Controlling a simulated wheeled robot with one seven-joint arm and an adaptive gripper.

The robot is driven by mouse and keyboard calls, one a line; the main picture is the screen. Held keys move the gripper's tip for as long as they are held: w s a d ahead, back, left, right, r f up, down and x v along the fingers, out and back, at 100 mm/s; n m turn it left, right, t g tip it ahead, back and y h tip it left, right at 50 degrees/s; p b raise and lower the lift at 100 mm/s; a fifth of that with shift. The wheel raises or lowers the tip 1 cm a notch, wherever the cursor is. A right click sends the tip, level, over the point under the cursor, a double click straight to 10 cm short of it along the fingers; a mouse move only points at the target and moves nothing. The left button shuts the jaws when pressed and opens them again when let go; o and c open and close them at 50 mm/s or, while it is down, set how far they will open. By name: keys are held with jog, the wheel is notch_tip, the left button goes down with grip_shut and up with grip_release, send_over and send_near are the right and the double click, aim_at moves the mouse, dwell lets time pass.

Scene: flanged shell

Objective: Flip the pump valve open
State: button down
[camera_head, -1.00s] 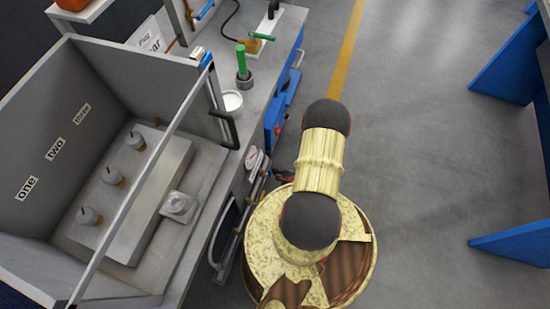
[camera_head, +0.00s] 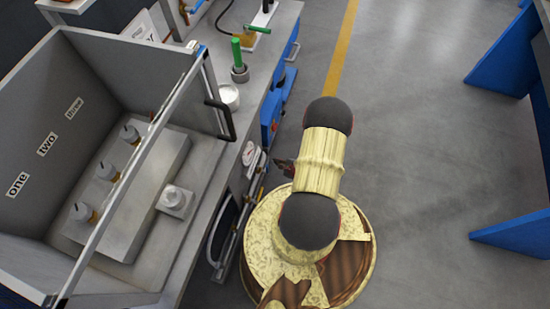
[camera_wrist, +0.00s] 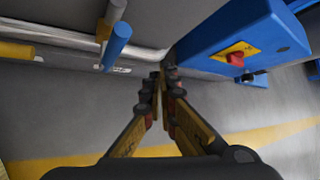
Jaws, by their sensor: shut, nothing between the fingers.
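My gripper (camera_wrist: 160,78) shows in the wrist view with its fingers together and nothing between them. In the head view my gripper (camera_head: 284,168) is partly hidden by my arm and is beside the bench front, right of a round gauge (camera_head: 249,154). I cannot tell for sure which handle is the pump valve. A blue box (camera_wrist: 240,28) with a red knob (camera_wrist: 235,59) is at the upper right.
A fume hood (camera_head: 60,130) with several small capped vessels stands at the left. A green-handled item (camera_head: 237,52) and a white cup (camera_head: 229,97) are on the bench.

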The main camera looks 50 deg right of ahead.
jog(key=s+a+p, duration=0.2)
jog(key=s+a, duration=0.3)
jog(key=s, duration=0.3)
jog(key=shift+s+a, duration=0.2)
jog(key=shift+s, duration=0.1)
